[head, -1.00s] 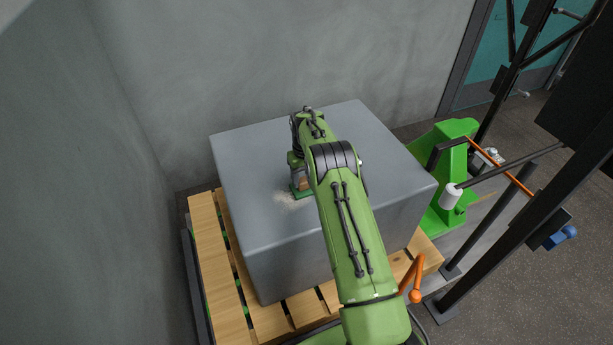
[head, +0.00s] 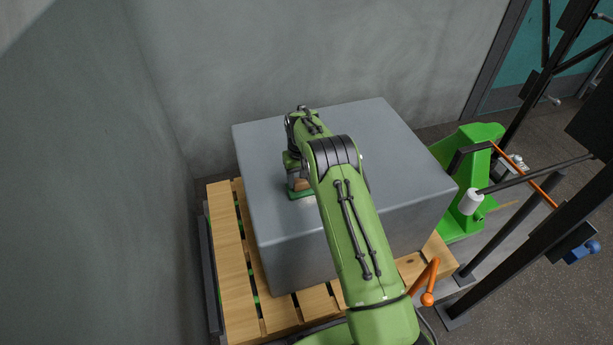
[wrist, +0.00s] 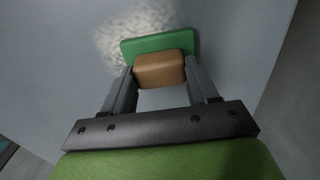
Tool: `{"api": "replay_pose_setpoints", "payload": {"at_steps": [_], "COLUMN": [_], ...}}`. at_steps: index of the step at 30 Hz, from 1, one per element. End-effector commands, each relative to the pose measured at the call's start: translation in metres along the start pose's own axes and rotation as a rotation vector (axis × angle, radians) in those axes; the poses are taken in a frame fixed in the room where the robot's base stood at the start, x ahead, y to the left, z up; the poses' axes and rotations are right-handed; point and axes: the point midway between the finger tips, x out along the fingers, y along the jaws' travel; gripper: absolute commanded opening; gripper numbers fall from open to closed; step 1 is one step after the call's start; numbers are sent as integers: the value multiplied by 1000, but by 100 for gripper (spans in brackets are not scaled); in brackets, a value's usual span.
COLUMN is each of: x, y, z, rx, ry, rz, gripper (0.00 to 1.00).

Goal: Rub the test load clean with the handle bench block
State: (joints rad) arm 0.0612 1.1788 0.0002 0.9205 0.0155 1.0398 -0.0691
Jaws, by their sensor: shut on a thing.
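The test load is a large grey block (head: 400,150) standing on a wooden pallet. The bench block has a flat green base (wrist: 148,46) and a brown handle (wrist: 160,70); its green base also shows in the head view (head: 296,195). My gripper (wrist: 160,82) is shut on the brown handle, one finger at each side. The green base lies against the load's top face, as far as I can tell. In the wrist view a pale speckled patch (wrist: 122,38) lies on the load left of the base and just beyond it. In the head view my arm and the block hide most of that patch.
The wooden pallet (head: 225,230) sticks out at the load's left and front. A grey wall stands close behind and left. At the right are a green machine part (head: 470,160), a white roller (head: 470,202), dark posts and an orange lever (head: 428,285).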

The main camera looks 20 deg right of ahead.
Motion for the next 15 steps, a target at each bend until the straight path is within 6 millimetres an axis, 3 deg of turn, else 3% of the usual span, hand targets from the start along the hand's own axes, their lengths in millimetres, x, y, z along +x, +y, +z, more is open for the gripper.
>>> {"api": "replay_pose_setpoints", "payload": {"at_steps": [8, 15], "x": [2, 0], "y": [-30, -28], "z": [1, 1], "rx": [-5, -1], "ry": [-3, -3], "rz": [-2, -2], "gripper": [20, 20]}}
